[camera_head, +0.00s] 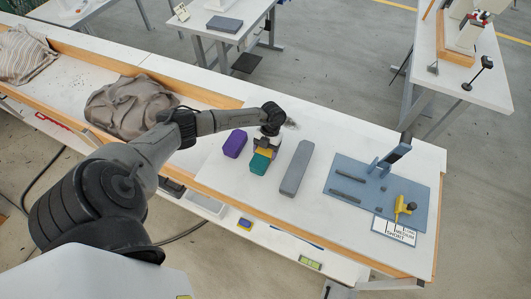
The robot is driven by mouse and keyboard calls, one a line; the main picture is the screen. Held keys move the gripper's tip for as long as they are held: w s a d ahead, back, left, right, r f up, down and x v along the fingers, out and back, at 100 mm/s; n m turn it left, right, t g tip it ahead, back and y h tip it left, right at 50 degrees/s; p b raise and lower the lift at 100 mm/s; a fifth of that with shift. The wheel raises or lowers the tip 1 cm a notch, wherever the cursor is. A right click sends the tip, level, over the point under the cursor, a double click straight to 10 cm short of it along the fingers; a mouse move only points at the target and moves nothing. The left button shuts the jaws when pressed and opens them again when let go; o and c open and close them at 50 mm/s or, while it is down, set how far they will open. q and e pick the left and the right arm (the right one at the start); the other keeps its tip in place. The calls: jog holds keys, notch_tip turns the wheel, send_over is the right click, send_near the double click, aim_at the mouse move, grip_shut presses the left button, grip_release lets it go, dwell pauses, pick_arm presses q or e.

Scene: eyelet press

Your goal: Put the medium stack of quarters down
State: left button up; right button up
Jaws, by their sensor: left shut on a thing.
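My left gripper (266,150) reaches over the white bench and points down, shut on a teal block-like stack (260,164). The stack sits at the fingertips, at or just above the bench top; I cannot tell if it touches. The gripper hides its far part. A purple stack (235,143) lies just left of the gripper, and a long grey bar (297,168) lies to the right, apart from it. Which of these is called medium is not clear. My right gripper is not in view.
A blue mat (345,208) on the right holds a small press (390,160), dark bars and a yellow tool (404,206). A printed size card (394,231) lies at its front edge. A brown cloth bag (130,108) lies on the left bench. White bench top is bare behind the grey bar.

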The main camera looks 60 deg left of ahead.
pick_arm(q)
jog(key=shift+f, duration=0.75)
jog(key=o, duration=1.2)
jog(key=shift+c, duration=0.2)
